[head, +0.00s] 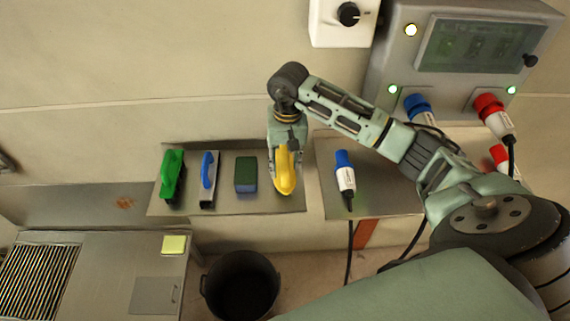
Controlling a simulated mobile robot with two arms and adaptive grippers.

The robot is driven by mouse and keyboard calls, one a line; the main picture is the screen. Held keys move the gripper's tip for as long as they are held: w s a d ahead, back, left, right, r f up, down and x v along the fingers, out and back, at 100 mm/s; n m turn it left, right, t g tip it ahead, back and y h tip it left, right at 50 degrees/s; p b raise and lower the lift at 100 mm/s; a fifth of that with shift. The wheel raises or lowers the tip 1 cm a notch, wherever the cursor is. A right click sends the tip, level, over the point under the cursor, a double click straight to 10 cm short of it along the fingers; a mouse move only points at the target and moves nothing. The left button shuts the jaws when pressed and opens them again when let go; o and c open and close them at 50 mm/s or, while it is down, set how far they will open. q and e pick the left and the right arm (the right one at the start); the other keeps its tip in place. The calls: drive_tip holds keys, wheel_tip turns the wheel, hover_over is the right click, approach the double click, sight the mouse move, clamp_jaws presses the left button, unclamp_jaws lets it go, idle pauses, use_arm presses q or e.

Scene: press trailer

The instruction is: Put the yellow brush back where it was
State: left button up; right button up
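The yellow brush (285,175) is at the right end of the left metal shelf (225,207), to the right of the green and blue sponge block. Its long side points toward me. My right gripper (288,158) reaches down from above and is right at the brush, with its pale green parts on either side of the brush's upper end. Whether its fingers press on the brush is too small to tell. I also cannot tell whether the brush rests on the shelf or hangs just above it. My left gripper is not in view.
A green brush (171,178), a blue brush (208,178) and a sponge block (246,175) stand left on the same shelf. A blue-white plug (345,178) lies on the right shelf (385,197). A black bin (241,288) stands below. A control box (385,65) hangs at upper right.

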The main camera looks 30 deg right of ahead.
wheel_tip(320, 180, up, 10)
drive_tip(key=b, duration=0.2)
drive_tip(key=shift+s+d+r+b, duration=0.15)
drive_tip(key=shift+r+b, duration=0.05)
drive_tip(key=shift+b, duration=0.2)
